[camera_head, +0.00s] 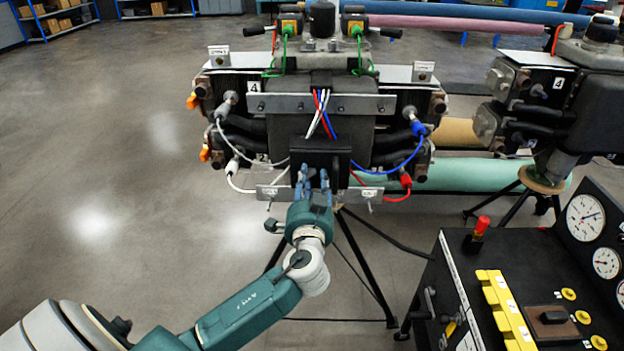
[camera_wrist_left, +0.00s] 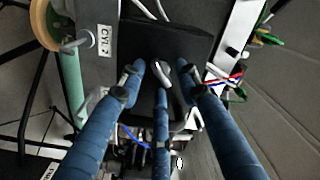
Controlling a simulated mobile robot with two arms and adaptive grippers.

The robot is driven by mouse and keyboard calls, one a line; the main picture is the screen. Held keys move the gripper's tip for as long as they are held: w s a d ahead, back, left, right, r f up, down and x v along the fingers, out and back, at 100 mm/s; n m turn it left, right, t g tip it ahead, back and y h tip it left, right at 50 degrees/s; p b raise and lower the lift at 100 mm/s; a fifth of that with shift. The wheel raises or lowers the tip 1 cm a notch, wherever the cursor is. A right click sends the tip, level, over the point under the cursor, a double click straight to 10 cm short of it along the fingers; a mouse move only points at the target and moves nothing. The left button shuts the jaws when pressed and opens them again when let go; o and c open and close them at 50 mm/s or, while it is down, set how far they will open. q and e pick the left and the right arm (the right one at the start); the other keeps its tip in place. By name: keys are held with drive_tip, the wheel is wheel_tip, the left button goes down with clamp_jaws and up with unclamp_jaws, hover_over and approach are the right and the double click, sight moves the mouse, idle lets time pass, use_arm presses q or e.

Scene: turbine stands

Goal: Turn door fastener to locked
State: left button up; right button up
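The turbine stand (camera_head: 276,123) stands in the middle of the head view, with a black door panel (camera_head: 318,151) low on its front. The panel also fills the upper middle of the left wrist view (camera_wrist_left: 190,42). A small silver fastener (camera_wrist_left: 158,70) sits on this panel. My left gripper (camera_head: 314,180) is in front of the panel. In the left wrist view its blue fingers (camera_wrist_left: 162,82) are spread around the fastener, with gaps between them. I cannot tell whether a fingertip touches it. The fastener is hidden in the head view. My right gripper is not in view.
White and blue cables (camera_head: 395,165) hang at the stand's sides. Tripod legs (camera_head: 368,262) stand below it. A black gauge console (camera_head: 520,265) with yellow switches is at the lower right. A second turbine stand (camera_head: 600,100) is at the right. The floor at left is clear.

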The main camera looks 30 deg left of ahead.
use_arm(q)
clamp_jaws()
drive_tip(key=shift+m, duration=0.4)
drive_tip(key=shift+f+m+p, duration=0.2)
drive_tip(key=shift+m+p, duration=1.2)
drive_tip(key=shift+m, duration=2.4)
drive_tip(key=shift+a, duration=0.1)
drive_tip(key=shift+o, duration=0.7)
unclamp_jaws()
